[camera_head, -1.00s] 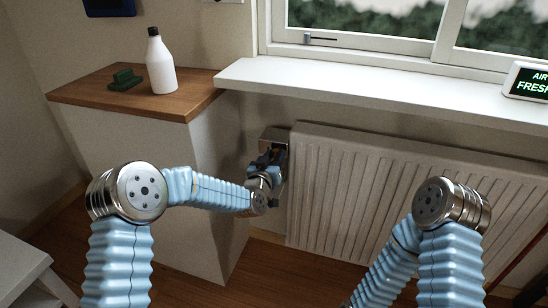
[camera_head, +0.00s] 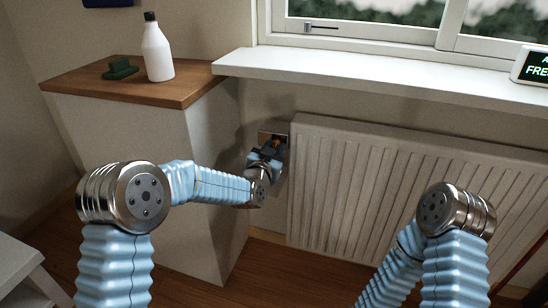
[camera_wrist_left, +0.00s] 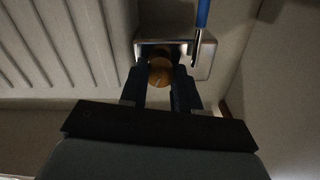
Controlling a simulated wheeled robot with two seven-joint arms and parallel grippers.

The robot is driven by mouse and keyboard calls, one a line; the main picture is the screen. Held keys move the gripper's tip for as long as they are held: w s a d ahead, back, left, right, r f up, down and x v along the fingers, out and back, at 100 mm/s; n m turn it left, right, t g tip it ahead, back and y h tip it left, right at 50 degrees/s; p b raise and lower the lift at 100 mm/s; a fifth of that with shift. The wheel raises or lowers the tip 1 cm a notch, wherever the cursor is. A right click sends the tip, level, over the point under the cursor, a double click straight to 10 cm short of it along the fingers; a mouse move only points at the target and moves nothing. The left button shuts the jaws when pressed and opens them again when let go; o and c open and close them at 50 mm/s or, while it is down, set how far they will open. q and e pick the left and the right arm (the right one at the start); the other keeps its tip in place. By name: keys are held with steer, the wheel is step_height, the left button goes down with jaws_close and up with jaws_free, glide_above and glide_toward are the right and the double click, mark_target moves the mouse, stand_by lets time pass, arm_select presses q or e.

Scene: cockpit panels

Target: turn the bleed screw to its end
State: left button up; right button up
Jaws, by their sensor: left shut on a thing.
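The bleed screw shows in the left wrist view as a round brass-coloured head (camera_wrist_left: 160,70) in front of a metal plate (camera_wrist_left: 205,58). My left gripper (camera_wrist_left: 160,84) has one finger on each side of the head and is shut on it. In the head view the left gripper (camera_head: 267,155) is at the plate (camera_head: 274,133) on the wall beside the radiator, and a bit of brass (camera_head: 276,143) shows at its tips. The fingers hide part of the screw. My right arm shows at the lower right, but its gripper is out of view.
The ribbed white radiator (camera_head: 385,185) stands right of the plate, under the window sill (camera_head: 390,88). A cabinet with a wooden top (camera_head: 130,87) stands left, bearing a white bottle (camera_head: 157,52) and a green object (camera_head: 120,69). A blue-and-metal rod (camera_wrist_left: 201,22) is close by the plate.

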arm_select(q)
steer(key=m+b, duration=1)
steer(key=m, duration=0.6)
steer(key=shift+f+m, duration=0.1)
steer(key=shift+m, duration=0.3)
stand_by(0.3)
steer(key=o, duration=1.1)
steer(key=shift+c, duration=0.2)
steer(key=v, duration=1.4)
steer(key=shift+w, duration=0.1)
